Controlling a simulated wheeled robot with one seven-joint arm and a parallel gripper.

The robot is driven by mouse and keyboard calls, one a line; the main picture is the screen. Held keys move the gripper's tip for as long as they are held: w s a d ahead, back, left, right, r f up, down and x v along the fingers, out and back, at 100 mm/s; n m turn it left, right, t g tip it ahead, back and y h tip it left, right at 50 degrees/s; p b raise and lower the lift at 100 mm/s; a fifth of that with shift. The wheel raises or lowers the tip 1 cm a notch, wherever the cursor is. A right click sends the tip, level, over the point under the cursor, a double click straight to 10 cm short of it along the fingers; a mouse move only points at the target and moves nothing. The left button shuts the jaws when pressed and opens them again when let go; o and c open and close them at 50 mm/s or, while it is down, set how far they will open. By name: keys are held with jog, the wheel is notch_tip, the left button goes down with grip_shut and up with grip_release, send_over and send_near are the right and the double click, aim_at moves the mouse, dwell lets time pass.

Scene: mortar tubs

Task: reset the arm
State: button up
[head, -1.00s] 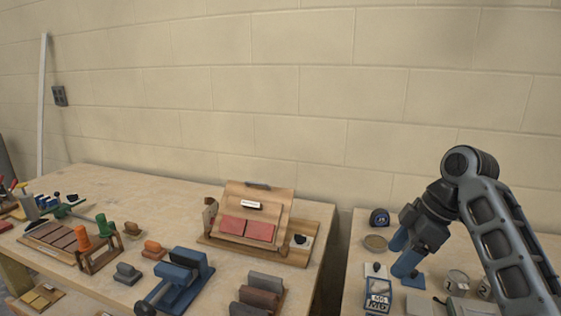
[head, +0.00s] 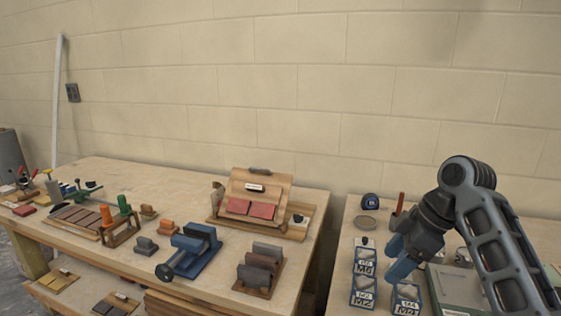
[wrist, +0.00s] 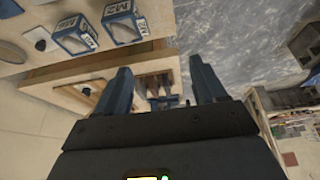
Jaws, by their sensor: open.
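My gripper (head: 402,262) is at the end of my arm, at the right of the head view, above the right-hand bench (head: 341,245). Its blue fingers point down and to the left. In the wrist view the two fingers of my gripper (wrist: 163,85) stand wide apart with nothing held between them. Small blue-and-white labelled mortar tubs, one marked M2 (head: 362,293) and others beside it, stand below the gripper. Two tubs show in the wrist view, one of them here (wrist: 74,36). My arm hides part of the bench.
The left bench (head: 150,182) carries a wooden sloped stand (head: 275,187) with red tiles, a blue clamp-like tool (head: 190,250) and several blocks. A gap separates the benches. A tape measure (head: 370,201) and a round lid (head: 366,222) lie at the back of the right bench. A block wall stands behind.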

jog(key=s+a+f+m+t+y+b, duration=0.1)
jog(key=s+a+f+m+t, duration=0.2)
jog(key=f, duration=0.5)
jog(key=s+a+f+m+t+b, duration=0.1)
jog(key=s+a+f+m+b, duration=0.1)
jog(key=s+a+f, duration=0.45)
jog(key=s+f+m+t+h+b, duration=0.1)
jog(key=s+f+m+t+b, duration=0.2)
jog(key=s+f, duration=0.65)
jog(key=s+d+m+t+h+b, duration=0.1)
jog(key=s+d+m+t+h, duration=0.15)
jog(key=s, duration=0.55)
jog(key=s+d+m+t+h, duration=0.1)
jog(key=s+m, duration=0.2)
jog(key=s, duration=0.6)
jog(key=s+d+r+t+h+b, duration=0.1)
jog(key=s+d+r, duration=0.3)
jog(key=s+r, duration=0.7)
jog(key=shift+s+r+t+b, duration=0.3)
jog(key=shift+s+t+b, duration=0.6)
jog(key=shift+s, duration=0.2)
jog(key=shift+d+m, duration=0.1)
jog(key=shift+m, duration=0.15)
